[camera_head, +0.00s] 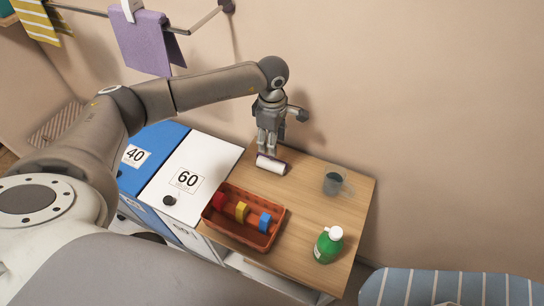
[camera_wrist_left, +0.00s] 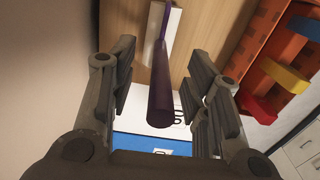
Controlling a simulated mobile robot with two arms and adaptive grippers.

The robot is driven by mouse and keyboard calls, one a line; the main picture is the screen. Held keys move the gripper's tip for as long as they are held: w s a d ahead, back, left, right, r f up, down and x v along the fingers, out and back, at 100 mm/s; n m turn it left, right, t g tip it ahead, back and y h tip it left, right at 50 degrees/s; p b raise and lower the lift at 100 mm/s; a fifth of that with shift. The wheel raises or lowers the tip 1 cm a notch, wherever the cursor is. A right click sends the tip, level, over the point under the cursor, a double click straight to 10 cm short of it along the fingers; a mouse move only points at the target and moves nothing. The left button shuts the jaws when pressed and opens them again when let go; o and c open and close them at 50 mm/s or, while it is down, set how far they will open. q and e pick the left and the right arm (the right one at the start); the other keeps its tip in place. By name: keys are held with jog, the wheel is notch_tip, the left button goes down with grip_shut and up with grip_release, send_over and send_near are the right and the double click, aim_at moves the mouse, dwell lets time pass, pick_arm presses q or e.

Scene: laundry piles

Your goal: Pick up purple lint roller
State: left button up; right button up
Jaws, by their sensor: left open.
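The lint roller lies on the wooden table top. Its white roll (camera_head: 271,164) shows in the head view near the table's back left edge. In the left wrist view its dark purple handle (camera_wrist_left: 161,90) points toward the camera, between my fingers, with the white roll (camera_wrist_left: 173,25) beyond. My left gripper (camera_head: 267,144) points down just above the roller, and the handle is mostly hidden behind it in the head view. In the left wrist view my left gripper (camera_wrist_left: 164,68) is open, with a gap on each side of the handle. My right gripper is not in view.
An orange-red basket (camera_head: 243,239) with red, yellow and blue items stands in front of the roller. A grey cup (camera_head: 332,184) and a green bottle (camera_head: 328,245) stand to the right. White (camera_head: 205,160) and blue (camera_head: 165,138) bins adjoin the table's left side.

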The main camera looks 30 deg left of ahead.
pick_arm(q)
jog(key=shift+s+f, duration=0.1)
jog(key=shift+f, duration=0.95)
grip_shut()
jog(key=shift+r, duration=0.1)
